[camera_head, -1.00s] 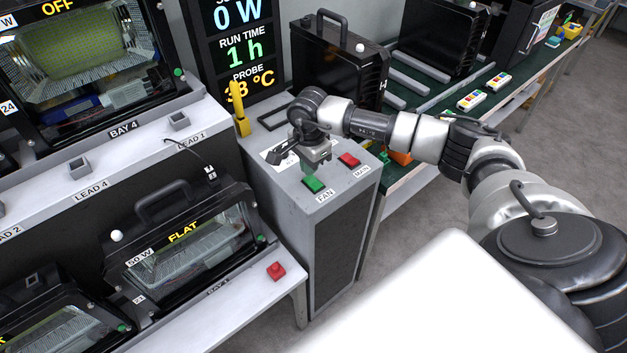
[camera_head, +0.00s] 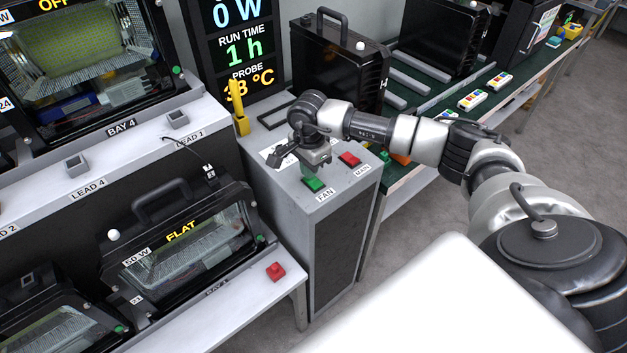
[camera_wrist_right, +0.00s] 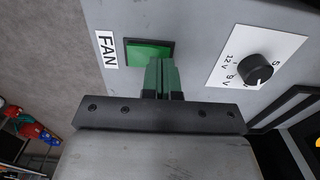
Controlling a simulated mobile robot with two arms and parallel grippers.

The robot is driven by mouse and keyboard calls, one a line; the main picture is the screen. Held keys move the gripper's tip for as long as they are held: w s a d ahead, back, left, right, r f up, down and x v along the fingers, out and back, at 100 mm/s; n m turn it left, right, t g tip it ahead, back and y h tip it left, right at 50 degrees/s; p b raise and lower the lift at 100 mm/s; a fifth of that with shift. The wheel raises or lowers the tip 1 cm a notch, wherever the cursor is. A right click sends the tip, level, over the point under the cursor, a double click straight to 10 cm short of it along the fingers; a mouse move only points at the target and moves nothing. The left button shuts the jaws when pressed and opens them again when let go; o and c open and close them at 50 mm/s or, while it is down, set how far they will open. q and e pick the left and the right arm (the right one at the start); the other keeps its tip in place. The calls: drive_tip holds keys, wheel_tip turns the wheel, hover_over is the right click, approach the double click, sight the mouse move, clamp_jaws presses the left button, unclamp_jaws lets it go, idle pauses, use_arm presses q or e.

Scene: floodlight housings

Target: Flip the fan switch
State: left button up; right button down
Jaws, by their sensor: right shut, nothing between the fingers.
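The fan switch (camera_head: 313,184) is a green rocker on top of the grey cabinet (camera_head: 330,205), beside its FAN label (camera_head: 326,195). It also shows in the right wrist view (camera_wrist_right: 142,51). My right gripper (camera_head: 308,172) is shut and empty, pointing down over the switch. In the right wrist view its green fingertips (camera_wrist_right: 162,66) overlap the edge of the green rocker; I cannot tell whether they touch it. My left gripper is not in view.
A red MAIN switch (camera_head: 349,160) sits right of the fan switch. A dial (camera_wrist_right: 256,69) on a white plate is close to the gripper. A yellow probe (camera_head: 239,110) stands at the cabinet's back left. Floodlight housings (camera_head: 180,250) stand left.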

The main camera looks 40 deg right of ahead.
drive_tip(key=shift+f+b, duration=0.45)
drive_tip(key=shift+f, duration=0.15)
drive_tip(key=shift+r, duration=0.1)
drive_tip(key=shift+r+p, duration=2.05)
drive_tip(key=shift+r, duration=1.45)
drive_tip(key=shift+a+f, duration=0.1)
